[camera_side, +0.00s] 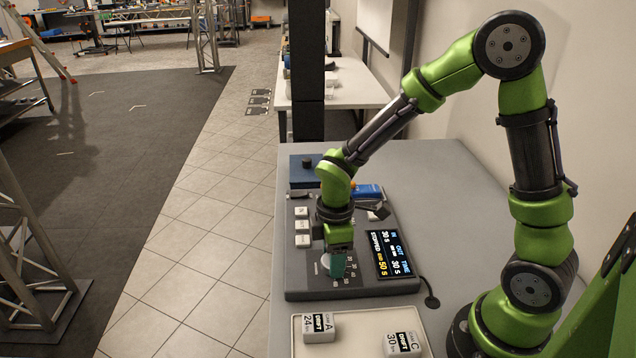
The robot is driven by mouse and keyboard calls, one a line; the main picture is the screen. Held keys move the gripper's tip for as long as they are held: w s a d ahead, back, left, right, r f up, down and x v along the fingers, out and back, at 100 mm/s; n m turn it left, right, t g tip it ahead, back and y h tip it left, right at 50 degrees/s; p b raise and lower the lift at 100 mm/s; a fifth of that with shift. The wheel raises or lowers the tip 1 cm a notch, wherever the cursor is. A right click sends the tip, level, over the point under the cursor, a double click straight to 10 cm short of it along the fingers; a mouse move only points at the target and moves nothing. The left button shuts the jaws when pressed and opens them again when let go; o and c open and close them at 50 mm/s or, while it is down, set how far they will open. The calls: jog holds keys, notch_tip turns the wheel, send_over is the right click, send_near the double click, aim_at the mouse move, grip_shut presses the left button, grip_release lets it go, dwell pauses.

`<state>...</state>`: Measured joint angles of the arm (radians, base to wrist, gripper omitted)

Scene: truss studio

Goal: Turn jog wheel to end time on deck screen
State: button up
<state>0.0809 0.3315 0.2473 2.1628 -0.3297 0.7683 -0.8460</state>
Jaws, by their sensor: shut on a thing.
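The grey deck (300,282) lies on the table in the side view. Its black screen (392,254) shows rotated text; I can make out "STOPPED", "30 S" and an orange "50 S", but the rest is too small to be sure of. The pale jog wheel (325,261) sits on the deck's front part, left of the screen, with a printed number scale around it. My gripper (337,266) points down from above and is shut on the jog wheel. The fingers hide part of the wheel, so its exact setting is hard to tell.
White square keys (302,226) line the deck's left side. A blue box (305,166) with a black knob stands behind the deck. The table (440,200) is clear to the right.

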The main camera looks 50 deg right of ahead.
jog(key=m, duration=1)
jog(key=shift+r+m, duration=0.1)
jog(key=shift+m, duration=0.3)
dwell(0.4)
jog(key=o, duration=1)
jog(key=shift+o, duration=0.2)
notch_tip(320, 180, up, 17)
